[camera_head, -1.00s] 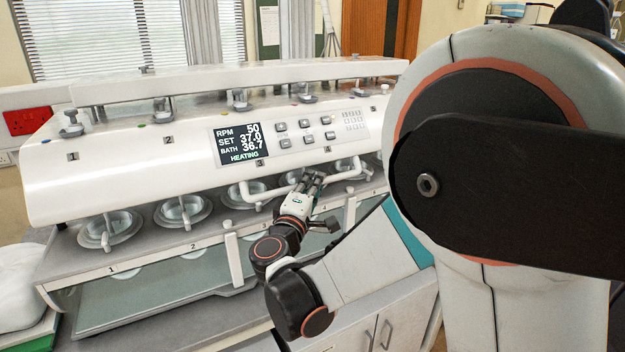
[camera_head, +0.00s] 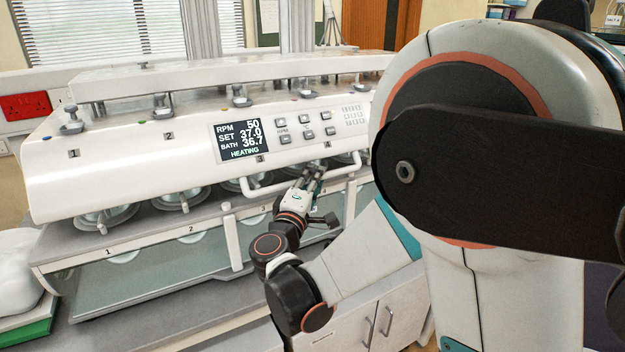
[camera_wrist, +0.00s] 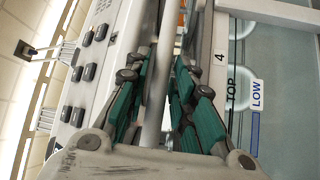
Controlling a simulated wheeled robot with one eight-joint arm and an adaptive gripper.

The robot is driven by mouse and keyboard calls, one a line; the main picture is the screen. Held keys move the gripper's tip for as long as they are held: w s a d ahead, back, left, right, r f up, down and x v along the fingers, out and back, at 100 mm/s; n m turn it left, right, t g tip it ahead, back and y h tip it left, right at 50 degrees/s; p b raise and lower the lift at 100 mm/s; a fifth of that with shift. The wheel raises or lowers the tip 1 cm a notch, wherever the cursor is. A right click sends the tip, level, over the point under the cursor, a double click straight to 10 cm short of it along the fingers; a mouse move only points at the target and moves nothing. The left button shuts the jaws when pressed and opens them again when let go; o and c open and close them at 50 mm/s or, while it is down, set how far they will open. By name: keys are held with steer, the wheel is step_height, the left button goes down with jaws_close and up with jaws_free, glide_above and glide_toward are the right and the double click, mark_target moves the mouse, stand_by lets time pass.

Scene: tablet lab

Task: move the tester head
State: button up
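The tester head (camera_head: 110,170) is a long white console with a display and buttons, above a row of glass vessels (camera_head: 182,198). A white bar handle (camera_head: 268,188) runs along its lower front. My gripper (camera_head: 314,174) is at the right part of this handle. In the wrist view the handle's white bar (camera_wrist: 152,110) runs between the green-padded fingers of my gripper (camera_wrist: 172,50), which close around it. The contact at the fingertips is partly hidden.
The glass-fronted bath (camera_head: 165,268) stands below the head, with numbered positions along its edge. A white cabinet (camera_head: 395,300) is underneath. A red socket (camera_head: 25,107) is on the left wall. My own arm hides the right end of the machine.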

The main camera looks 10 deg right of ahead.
steer(key=v, duration=1.2)
steer(key=shift+r, duration=0.1)
steer(key=shift+c, duration=0.3)
